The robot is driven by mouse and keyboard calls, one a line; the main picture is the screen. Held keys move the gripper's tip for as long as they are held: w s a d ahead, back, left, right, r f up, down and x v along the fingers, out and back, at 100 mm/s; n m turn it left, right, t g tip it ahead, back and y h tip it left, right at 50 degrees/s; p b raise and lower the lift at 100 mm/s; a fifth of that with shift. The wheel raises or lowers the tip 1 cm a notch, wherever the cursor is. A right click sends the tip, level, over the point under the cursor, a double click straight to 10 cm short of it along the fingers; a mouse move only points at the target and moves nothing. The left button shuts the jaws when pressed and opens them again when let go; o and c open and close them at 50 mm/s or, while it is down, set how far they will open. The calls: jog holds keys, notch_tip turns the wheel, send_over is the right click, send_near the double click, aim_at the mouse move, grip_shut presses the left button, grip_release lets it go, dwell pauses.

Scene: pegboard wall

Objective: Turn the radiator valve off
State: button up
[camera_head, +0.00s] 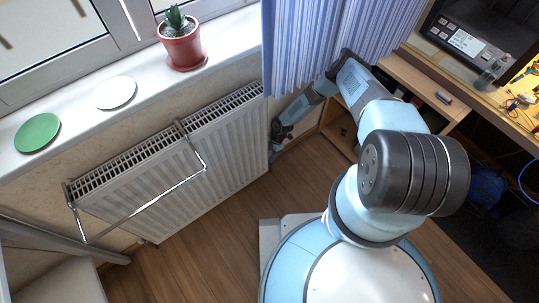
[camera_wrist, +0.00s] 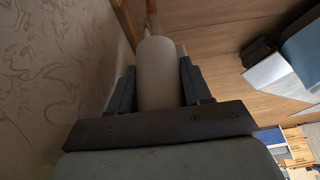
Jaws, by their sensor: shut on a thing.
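The radiator valve (camera_wrist: 158,75) is a pale cylindrical knob in the middle of the wrist view. The two dark fingers of my gripper (camera_wrist: 157,84) stand on either side of it, shut on it. In the head view my gripper (camera_head: 274,154) is low at the right end of the white radiator (camera_head: 232,160). The valve cannot be made out there. The knob's markings and turn position cannot be read.
Patterned wallpaper (camera_wrist: 50,70) is close on the left in the wrist view. A blue curtain (camera_head: 315,45) hangs near my arm. A wooden desk (camera_head: 400,75) stands to the right. A metal rail (camera_head: 150,203) fronts the radiator. Wooden floor (camera_head: 200,255) is open below.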

jog(key=shift+w+n, duration=0.1)
jog(key=shift+n, duration=0.3)
jog(key=o, duration=0.7)
jog(key=v, duration=1.3)
jog(key=shift+w+r, duration=0.15)
jog(key=shift+r, duration=0.15)
